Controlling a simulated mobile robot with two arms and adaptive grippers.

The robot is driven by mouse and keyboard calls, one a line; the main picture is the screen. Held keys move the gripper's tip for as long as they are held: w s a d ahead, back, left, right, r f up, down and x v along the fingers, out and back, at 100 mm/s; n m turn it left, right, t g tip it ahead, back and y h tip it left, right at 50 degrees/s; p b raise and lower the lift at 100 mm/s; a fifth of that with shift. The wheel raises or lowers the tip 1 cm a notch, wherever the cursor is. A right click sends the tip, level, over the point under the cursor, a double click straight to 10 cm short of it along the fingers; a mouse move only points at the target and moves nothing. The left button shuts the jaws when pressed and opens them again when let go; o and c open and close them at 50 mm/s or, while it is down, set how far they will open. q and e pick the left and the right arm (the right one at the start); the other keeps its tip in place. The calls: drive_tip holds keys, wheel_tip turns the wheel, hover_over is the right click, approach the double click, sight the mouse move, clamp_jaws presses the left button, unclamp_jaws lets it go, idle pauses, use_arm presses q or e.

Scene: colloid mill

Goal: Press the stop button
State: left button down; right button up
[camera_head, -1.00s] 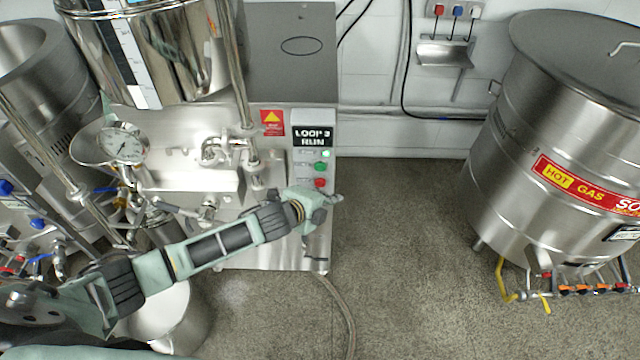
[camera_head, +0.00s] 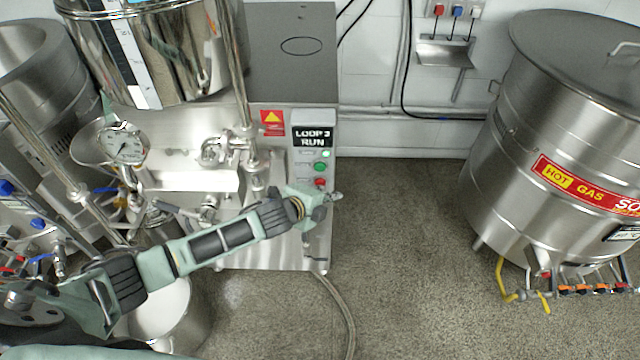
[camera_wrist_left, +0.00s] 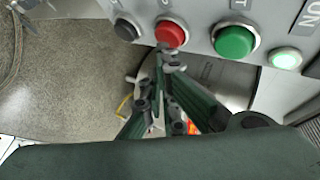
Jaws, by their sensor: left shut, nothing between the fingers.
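The control box (camera_head: 314,132) is labelled "LOOP 3 RUN" and stands on the front of the mill. On it are a green button (camera_head: 320,166) and, below that, a red button (camera_head: 320,182), close to my left gripper (camera_head: 334,197). In the left wrist view the red button (camera_wrist_left: 172,34) sits between a black knob (camera_wrist_left: 127,29) and the green button (camera_wrist_left: 237,41). A lit green lamp (camera_wrist_left: 286,59) is beside the green one. My left gripper (camera_wrist_left: 165,55) is shut and empty, its tips at the lower edge of the red button; contact cannot be told. My right gripper is not in view.
A steel hopper (camera_head: 165,50) and a pressure gauge (camera_head: 124,146) are left of the box. A white bucket (camera_head: 165,318) stands on the floor below my left arm. A large "HOT GAS" vessel (camera_head: 560,150) stands at right. The floor between is clear.

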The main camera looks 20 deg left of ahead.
use_arm(q)
drive_tip(key=shift+w+a, duration=0.15)
drive_tip(key=shift+w, duration=0.4)
idle(0.4)
drive_tip(key=shift+s, duration=0.1)
drive_tip(key=shift+s+d+p, duration=0.25)
drive_tip(key=shift+s+p, duration=0.25)
drive_tip(key=shift+s, duration=0.35)
drive_tip(key=shift+s+d+p, duration=0.25)
drive_tip(key=shift+s+p, duration=0.1)
drive_tip(key=shift+s, duration=0.45)
drive_tip(key=shift+s+d+p, duration=0.2)
drive_tip(key=shift+s+p, duration=0.1)
drive_tip(key=shift+s, duration=0.5)
drive_tip(key=shift+s+d+p, duration=0.25)
drive_tip(key=shift+s+p, duration=0.1)
drive_tip(key=shift+s, duration=0.45)
